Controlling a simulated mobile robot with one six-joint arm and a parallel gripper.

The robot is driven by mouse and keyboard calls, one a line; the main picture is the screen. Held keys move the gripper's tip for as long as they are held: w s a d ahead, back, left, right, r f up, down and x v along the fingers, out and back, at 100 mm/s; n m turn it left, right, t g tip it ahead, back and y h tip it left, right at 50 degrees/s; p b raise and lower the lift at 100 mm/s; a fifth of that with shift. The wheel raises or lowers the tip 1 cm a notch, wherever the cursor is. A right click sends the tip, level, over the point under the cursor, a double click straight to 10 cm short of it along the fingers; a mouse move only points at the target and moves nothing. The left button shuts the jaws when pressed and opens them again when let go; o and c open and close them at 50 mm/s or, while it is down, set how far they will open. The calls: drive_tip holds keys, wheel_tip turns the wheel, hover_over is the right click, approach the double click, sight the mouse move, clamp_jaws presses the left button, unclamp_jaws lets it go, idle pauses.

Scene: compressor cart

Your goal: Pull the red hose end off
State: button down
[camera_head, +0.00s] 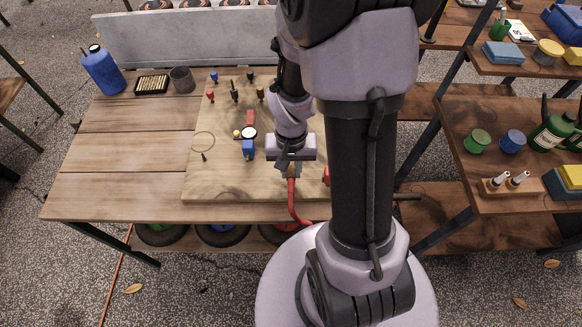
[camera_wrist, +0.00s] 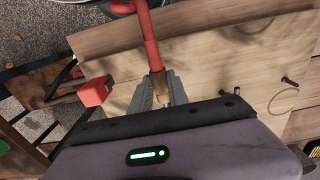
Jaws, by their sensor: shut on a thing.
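The red hose (camera_head: 292,196) runs from my gripper (camera_head: 289,172) down over the front edge of the table. In the wrist view the red hose (camera_wrist: 150,45) ends in a brass-coloured fitting (camera_wrist: 159,82). My gripper (camera_wrist: 158,92) is shut on this hose end, with a finger on each side of the fitting. The fingers and my wrist hide the far end of the fitting, so I cannot tell whether it is still joined to anything.
A red block-like part (camera_wrist: 95,91) is beside the fingers. Shelves (camera_head: 480,205) stand at the right.

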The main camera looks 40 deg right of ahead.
sight(291, 186)
drive_tip(key=shift+s+a+b, duration=0.2)
drive_tip(key=shift+s+a, duration=0.4)
drive_tip(key=shift+s, duration=0.25)
drive_tip(key=shift+s+a+b, duration=0.2)
drive_tip(key=shift+s+a, duration=0.35)
drive_tip(key=shift+s, duration=0.3)
drive_tip(key=shift+r, duration=0.15)
wheel_tip(291, 186, up, 5)
drive_tip(key=p, duration=0.4)
drive_tip(key=shift+p, duration=0.3)
drive_tip(key=shift+w, duration=0.1)
